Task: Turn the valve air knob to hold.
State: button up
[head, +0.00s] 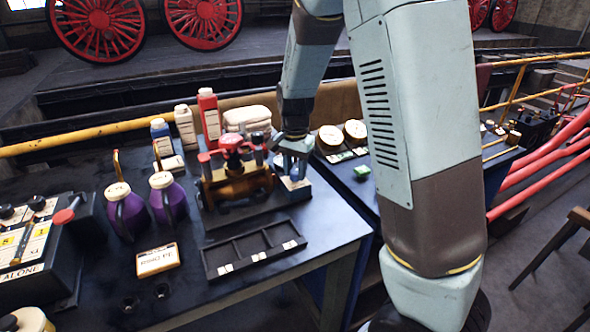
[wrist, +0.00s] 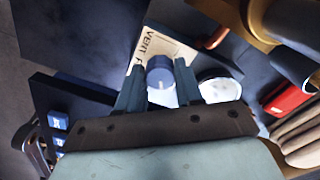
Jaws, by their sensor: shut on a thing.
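The valve air knob (wrist: 161,78) is a small, round, blue-grey knob with a pale mark on its top. It sits between the two fingers of my gripper (wrist: 159,68) in the wrist view, and the fingers are shut on it. Beside it is a cream label plate (wrist: 150,48) reading "VENT" and a letter like F; the rest is hidden. In the head view my gripper (head: 293,168) points down over a small blue box (head: 297,197) at the bench's right end. The knob itself cannot be made out there, and its pointer position is unclear.
A brass valve assembly with red caps (head: 236,184) stands close left of my gripper. A black divided tray (head: 254,249) lies in front. Purple jugs (head: 167,199) stand further left. Two round gauges (head: 355,131) are on the right. A white round part (wrist: 219,88) is beside the right finger.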

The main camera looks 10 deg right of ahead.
aim_at(296, 171)
jog(key=n, duration=1.1)
jog(key=shift+d, duration=0.1)
dwell(0.5)
jog(key=o, duration=1)
jog(key=shift+o, duration=0.2)
notch_tip(296, 171, up, 14)
jog(key=shift+f, duration=0.15)
